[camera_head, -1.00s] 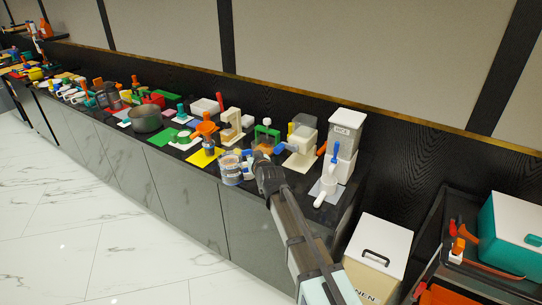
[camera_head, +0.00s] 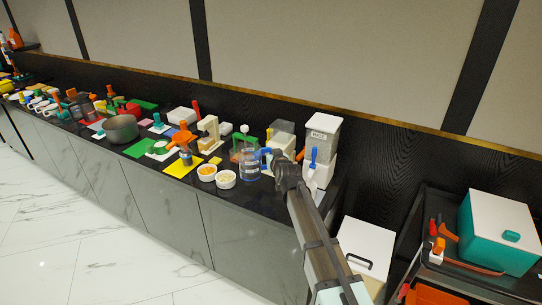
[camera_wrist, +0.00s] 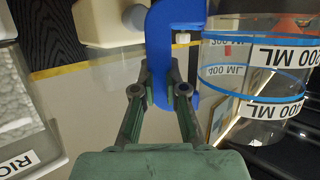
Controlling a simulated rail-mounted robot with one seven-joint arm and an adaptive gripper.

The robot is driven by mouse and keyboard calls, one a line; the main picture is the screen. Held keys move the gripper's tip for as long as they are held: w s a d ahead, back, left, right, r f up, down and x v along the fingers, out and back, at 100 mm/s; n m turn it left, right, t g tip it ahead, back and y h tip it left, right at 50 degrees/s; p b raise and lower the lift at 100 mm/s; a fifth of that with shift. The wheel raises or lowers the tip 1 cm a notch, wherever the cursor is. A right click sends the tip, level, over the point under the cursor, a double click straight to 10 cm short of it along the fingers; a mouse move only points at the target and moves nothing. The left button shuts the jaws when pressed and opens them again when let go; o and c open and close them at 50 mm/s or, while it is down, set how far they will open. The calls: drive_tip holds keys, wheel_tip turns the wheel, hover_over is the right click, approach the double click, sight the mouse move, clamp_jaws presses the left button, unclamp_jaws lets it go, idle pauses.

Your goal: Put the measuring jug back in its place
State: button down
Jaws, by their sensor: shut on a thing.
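The measuring jug (camera_head: 248,165) is a clear cylinder with blue bands and a blue handle, near the right end of the dark counter. It also shows in the wrist view (camera_wrist: 255,80), with blue rings and ML labels. My gripper (camera_wrist: 161,90) is shut on its blue handle (camera_wrist: 170,60). In the head view my gripper (camera_head: 279,162) is on the jug's right side. The jug looks upright; I cannot tell whether its base touches the counter.
Two small white bowls (camera_head: 226,180) stand left of the jug. A green-topped clear container (camera_head: 243,141) is behind it. The white rice dispenser (camera_head: 322,140) stands to the right, also in the wrist view (camera_wrist: 25,120). Several kitchen items crowd the counter (camera_head: 240,206) leftward; its front edge is clear.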

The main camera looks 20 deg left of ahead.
wheel_tip(320, 180, down, 8)
drive_tip(key=b, duration=0.7)
drive_tip(key=shift+r+b, duration=0.1)
drive_tip(key=shift+b, duration=0.25)
drive_tip(key=shift+f+b, duration=0.6)
drive_tip(key=shift+f, duration=0.1)
drive_tip(key=c, duration=1.4)
unclamp_jaws()
drive_tip(key=shift+s+d+f+b, duration=0.1)
drive_tip(key=shift+f+b, duration=0.6)
drive_tip(key=shift+f, duration=0.05)
